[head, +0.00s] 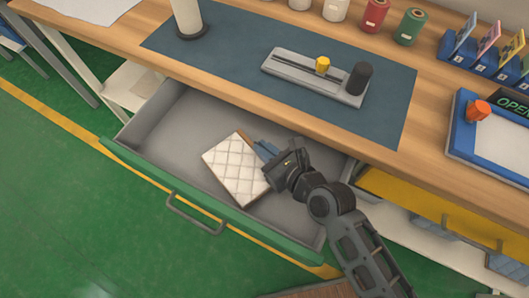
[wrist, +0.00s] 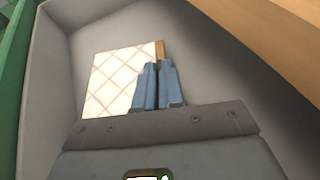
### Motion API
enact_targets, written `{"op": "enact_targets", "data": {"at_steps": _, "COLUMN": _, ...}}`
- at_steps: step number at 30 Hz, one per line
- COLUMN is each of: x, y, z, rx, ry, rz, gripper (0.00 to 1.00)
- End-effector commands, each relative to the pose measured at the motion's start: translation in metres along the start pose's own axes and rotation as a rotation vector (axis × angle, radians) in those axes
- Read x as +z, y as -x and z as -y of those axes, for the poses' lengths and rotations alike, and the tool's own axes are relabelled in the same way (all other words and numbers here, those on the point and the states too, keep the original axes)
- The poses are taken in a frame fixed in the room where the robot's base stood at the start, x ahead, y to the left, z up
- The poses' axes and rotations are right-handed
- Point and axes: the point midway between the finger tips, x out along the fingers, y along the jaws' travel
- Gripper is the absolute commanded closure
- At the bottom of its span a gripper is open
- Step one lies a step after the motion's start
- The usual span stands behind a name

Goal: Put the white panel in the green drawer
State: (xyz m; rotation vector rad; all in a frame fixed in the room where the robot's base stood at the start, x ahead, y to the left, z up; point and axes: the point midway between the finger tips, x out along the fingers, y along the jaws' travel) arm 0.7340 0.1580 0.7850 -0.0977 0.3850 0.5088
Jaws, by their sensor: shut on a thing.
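The white panel (head: 236,172) is a quilted slab with a diamond pattern and a tan edge. In the head view it shows over the inside of the open green drawer (head: 262,238), near the middle. My gripper (head: 266,150) reaches in from the right, its blue fingers at the panel's upper right edge. In the wrist view the panel (wrist: 118,75) lies ahead and left of the blue fingers (wrist: 158,70), which are close together at its tan edge. The fingers hide part of that edge. I cannot tell whether the panel touches the drawer floor.
A wooden workbench (head: 430,140) with a dark blue mat (head: 225,50) stands above the drawer. A yellow drawer (head: 430,212) is at the right. The drawer's grey floor (head: 185,125) is bare at the left. A grey fixture (head: 310,78) sits on the mat.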

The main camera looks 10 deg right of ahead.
Motion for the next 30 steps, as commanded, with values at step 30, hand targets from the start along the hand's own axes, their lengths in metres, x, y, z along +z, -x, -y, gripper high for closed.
{"op": "enact_targets", "data": {"at_steps": 30, "x": -0.021, "y": -0.009, "z": 0.0, "rx": 0.001, "ry": -0.001, "rz": 0.0, "gripper": 0.67}}
